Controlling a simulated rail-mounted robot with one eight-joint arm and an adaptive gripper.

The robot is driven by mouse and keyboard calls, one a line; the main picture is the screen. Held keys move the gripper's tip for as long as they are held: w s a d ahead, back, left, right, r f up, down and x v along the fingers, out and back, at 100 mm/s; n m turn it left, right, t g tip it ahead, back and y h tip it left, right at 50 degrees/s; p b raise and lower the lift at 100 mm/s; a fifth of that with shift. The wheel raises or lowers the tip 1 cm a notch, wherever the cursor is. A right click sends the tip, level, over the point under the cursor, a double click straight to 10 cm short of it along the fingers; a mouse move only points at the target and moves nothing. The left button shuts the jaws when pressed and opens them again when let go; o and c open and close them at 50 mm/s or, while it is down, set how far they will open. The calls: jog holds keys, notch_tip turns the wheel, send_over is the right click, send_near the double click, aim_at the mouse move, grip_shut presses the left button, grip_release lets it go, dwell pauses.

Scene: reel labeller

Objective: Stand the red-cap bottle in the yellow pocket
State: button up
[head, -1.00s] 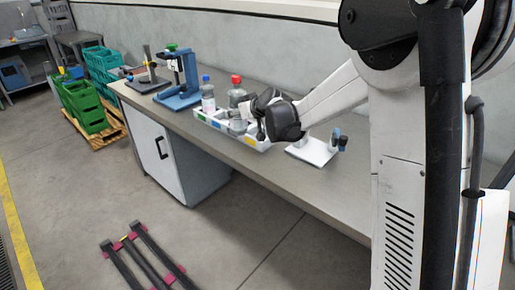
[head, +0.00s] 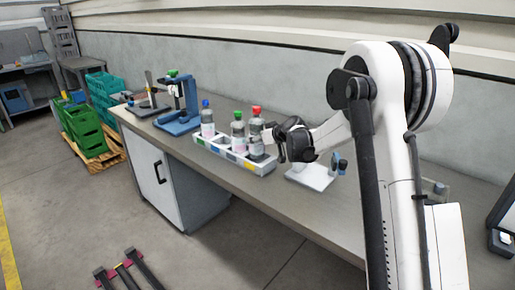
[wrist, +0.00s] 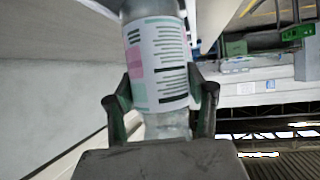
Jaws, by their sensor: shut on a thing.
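The red-cap bottle (head: 256,128) is upright at the right end of the white pocketed tray (head: 262,170). My gripper (head: 270,136) reaches it from the right and is shut on it. In the wrist view, the fingers (wrist: 160,105) hold the bottle (wrist: 158,62) from both sides across its white, pink and teal label; its cap is out of view. A yellow tag (head: 248,166) marks the tray front below the bottle. The bottle is over or in that end pocket; I cannot tell whether its base touches the floor.
A green-cap bottle (head: 238,132) stands in the tray close on the left, and a blue-cap bottle (head: 207,122) stands farther left. A white stand (head: 312,176) is right of the tray. A blue press-like device (head: 180,112) stands beyond the tray. The bench front is clear.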

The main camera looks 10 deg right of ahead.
aim_at(257, 147)
jog(key=shift+d+f, duration=0.1)
jog(key=shift+f, duration=1.95)
jog(key=shift+f+b, duration=0.2)
jog(key=shift+b, duration=0.1)
jog(key=o, duration=1.7)
jog(key=shift+c, duration=0.2)
jog(key=shift+r, duration=0.1)
